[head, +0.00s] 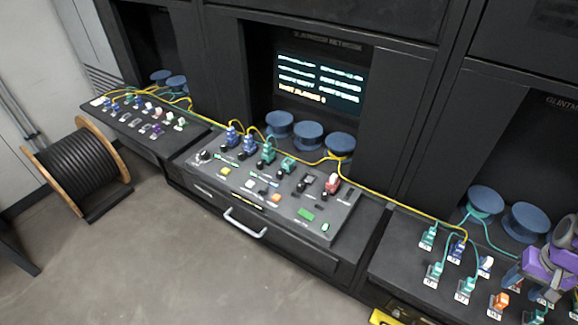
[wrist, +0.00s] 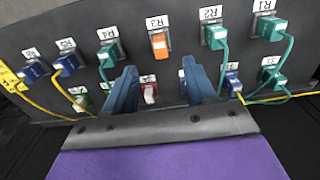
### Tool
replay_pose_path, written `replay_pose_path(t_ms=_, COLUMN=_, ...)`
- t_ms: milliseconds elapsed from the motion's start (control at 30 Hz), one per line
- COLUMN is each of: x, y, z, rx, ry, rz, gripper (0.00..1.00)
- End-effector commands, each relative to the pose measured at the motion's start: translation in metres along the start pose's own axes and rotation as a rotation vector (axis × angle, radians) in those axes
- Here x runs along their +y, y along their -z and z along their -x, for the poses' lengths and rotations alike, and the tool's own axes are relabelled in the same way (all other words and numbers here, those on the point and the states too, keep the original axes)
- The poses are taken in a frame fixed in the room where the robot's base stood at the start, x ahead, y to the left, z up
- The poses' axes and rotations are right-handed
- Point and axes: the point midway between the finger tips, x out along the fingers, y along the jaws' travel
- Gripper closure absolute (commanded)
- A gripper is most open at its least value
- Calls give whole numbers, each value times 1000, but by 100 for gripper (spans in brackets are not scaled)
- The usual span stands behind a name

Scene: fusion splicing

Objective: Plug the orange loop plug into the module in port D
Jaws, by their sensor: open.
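The orange loop plug (wrist: 160,45) sits upright in a socket labelled R3 in the wrist view, ahead of my gripper. It also shows on the right-hand shelf (head: 498,301) in the head view. My gripper (wrist: 160,82) is open, its two blue fingers apart on either side of the line to the orange plug, with nothing held. In the head view my gripper's purple body (head: 545,266) is at the right edge, above the right shelf. The central console (head: 255,178) carries a row of modules with blue, teal and red parts. Its port letters are too small to read, so I cannot pick out port D.
Teal plugs (wrist: 214,37) with cables flank the orange plug, and a red-and-white plug (wrist: 150,95) sits nearer, between the fingers in the picture. Yellow cable (head: 390,205) runs from the console to the right shelf. A cable drum (head: 78,165) stands at the left; the floor is clear.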

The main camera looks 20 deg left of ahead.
Motion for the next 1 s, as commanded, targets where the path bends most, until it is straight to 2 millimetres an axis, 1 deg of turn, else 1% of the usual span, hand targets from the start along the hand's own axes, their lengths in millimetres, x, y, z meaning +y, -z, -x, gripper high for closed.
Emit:
replay_pose_path(t_ms=400, x=0, y=-2, z=-52, rx=-6, ry=1, rz=0, gripper=45)
replay_pose_path(t_ms=600, x=0, y=-1, z=-74, rx=-4, ry=0, rz=1, gripper=45)
replay_pose_path(t_ms=733, x=0, y=-1, z=-81, rx=-4, ry=0, rz=0, gripper=45)
replay_pose_path(t_ms=1000, x=0, y=-1, z=-82, rx=-1, ry=0, rz=0, gripper=45)
